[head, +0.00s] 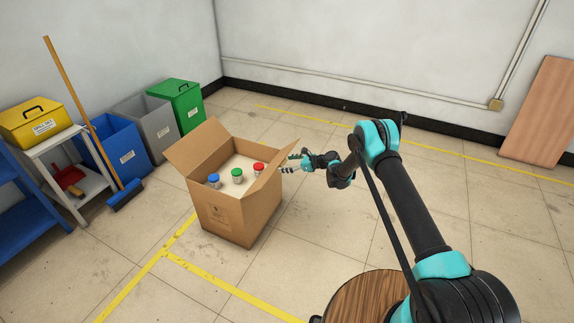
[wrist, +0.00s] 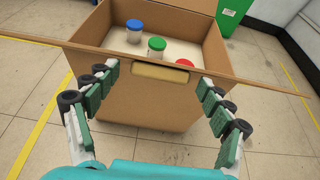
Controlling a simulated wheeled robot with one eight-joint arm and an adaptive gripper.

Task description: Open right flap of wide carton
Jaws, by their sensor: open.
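The wide carton (head: 228,217) stands open on the tiled floor, with several small jars in it. Three of them have blue (head: 214,180), green (head: 237,175) and red (head: 258,168) lids. Its right flap (head: 268,172) stands out and up from the right wall. In the wrist view this flap (wrist: 100,57) is seen nearly edge-on, crossing the picture in front of the opening. My gripper (head: 289,163) is open and empty, just right of the flap. In the wrist view my gripper's fingers (wrist: 158,85) are spread at either side, facing the carton wall (wrist: 150,110).
A left flap (head: 182,161) leans outward. Blue (head: 122,152), grey (head: 150,122) and green (head: 178,105) bins stand behind left, near a broom (head: 88,120) and a shelf with a yellow box (head: 30,121). A round wooden top (head: 362,294) is at front. Floor right of the carton is clear.

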